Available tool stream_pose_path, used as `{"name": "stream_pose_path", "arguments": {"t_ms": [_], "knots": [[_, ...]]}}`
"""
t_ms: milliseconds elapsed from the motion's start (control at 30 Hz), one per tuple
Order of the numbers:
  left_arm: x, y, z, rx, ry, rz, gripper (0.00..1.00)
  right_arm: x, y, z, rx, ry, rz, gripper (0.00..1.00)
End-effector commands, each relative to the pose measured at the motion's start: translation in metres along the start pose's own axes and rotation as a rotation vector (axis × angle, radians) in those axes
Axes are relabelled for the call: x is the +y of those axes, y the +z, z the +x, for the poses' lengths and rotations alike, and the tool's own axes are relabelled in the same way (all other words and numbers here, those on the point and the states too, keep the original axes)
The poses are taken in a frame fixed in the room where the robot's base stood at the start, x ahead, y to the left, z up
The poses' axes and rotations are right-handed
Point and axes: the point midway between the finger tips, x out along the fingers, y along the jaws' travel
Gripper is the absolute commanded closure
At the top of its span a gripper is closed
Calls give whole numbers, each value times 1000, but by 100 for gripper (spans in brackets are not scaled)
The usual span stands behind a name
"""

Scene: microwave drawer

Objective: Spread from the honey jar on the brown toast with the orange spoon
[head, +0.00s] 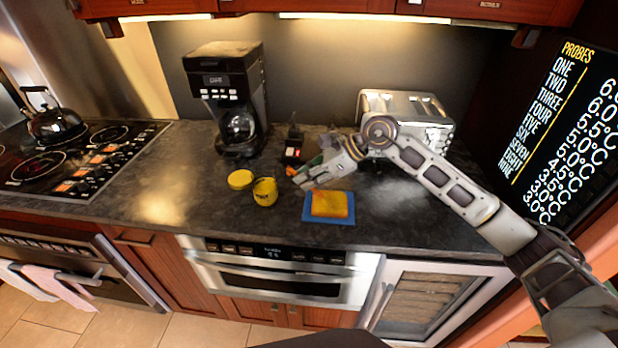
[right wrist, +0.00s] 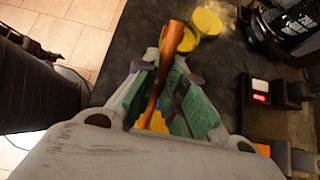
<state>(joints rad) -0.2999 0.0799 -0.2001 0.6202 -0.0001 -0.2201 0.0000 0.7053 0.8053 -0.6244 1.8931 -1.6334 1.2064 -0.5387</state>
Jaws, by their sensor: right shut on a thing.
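The honey jar (head: 265,192) is yellow and stands open on the dark counter. A round yellow lid (head: 240,179) lies to its left. The brown toast (head: 330,204) lies on a blue board (head: 345,221), right of the jar. My right gripper (head: 303,178) is low over the counter, between jar and toast and slightly behind them. It is shut on the orange spoon, seen best in the right wrist view (right wrist: 168,55), where its outer end points toward the jar (right wrist: 187,42). The fingers hide part of the spoon and toast. My left gripper is out of view.
A coffee maker (head: 228,98) stands behind the jar and a toaster (head: 410,115) behind my right arm. A small black device (head: 293,150) stands behind the gripper. The stove (head: 75,155) is at left. The counter between stove and jar is clear.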

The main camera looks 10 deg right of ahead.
Motion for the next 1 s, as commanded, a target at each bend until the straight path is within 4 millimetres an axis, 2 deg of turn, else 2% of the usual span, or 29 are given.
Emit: {"name": "stream_pose_path", "arguments": {"t_ms": [367,1000], "knots": [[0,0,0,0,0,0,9,0,1,1,-1,0,0,100],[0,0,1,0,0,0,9,0,13,16,-1,0,-1,100]]}}
